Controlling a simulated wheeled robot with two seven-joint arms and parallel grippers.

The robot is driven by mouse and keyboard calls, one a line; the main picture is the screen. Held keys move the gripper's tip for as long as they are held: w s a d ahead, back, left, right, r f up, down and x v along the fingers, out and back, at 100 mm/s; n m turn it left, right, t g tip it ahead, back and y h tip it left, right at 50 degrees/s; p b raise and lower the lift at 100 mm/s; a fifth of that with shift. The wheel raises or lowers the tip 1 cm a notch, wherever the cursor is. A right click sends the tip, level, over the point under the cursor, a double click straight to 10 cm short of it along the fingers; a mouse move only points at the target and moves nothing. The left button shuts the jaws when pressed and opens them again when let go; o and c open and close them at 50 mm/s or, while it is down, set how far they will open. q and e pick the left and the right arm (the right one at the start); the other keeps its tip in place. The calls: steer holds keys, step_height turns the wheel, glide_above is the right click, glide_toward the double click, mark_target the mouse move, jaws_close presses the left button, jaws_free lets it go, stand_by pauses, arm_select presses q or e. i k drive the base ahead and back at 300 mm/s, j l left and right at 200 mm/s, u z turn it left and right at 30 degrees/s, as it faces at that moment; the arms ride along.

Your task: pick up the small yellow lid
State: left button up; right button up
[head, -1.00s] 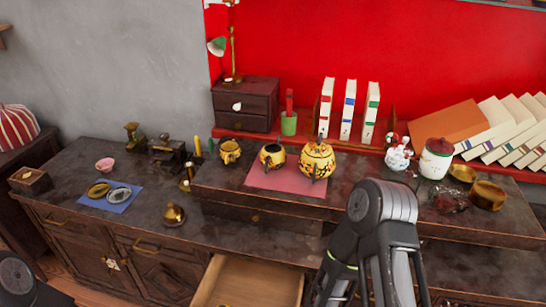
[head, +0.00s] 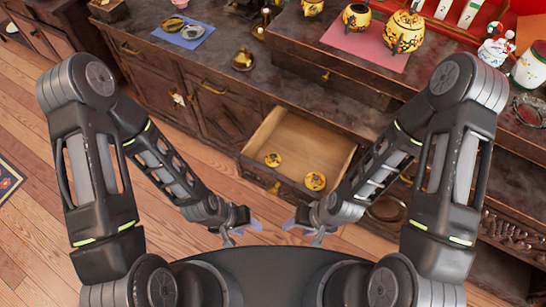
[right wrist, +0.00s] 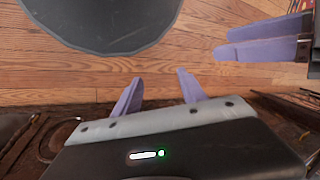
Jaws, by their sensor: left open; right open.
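Two small yellow lids lie in the open drawer (head: 309,138) in the head view. The smaller-looking lid (head: 272,159) is toward the drawer's left front; the other, slightly larger lid (head: 316,181) is at the front right. My left gripper (head: 243,228) is open and empty, in front of the drawer and apart from both lids. My right gripper (head: 304,230) is open and empty, close beside it. The right wrist view shows my right gripper (right wrist: 159,92) with nothing between its fingers, and my left gripper's fingers (right wrist: 264,40) nearby; no lid shows there.
The cabinet top holds a blue mat (head: 183,42) with discs, a brass bell-like object (head: 242,60) and a pink mat (head: 361,46) bearing yellow pots, including a round one (head: 404,32). The drawer front stands between the grippers and the lids.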

mark_target(272, 159)
steer(key=k+j+u, duration=0.1)
steer(key=j+u, duration=0.15)
steer(key=j, duration=1.05)
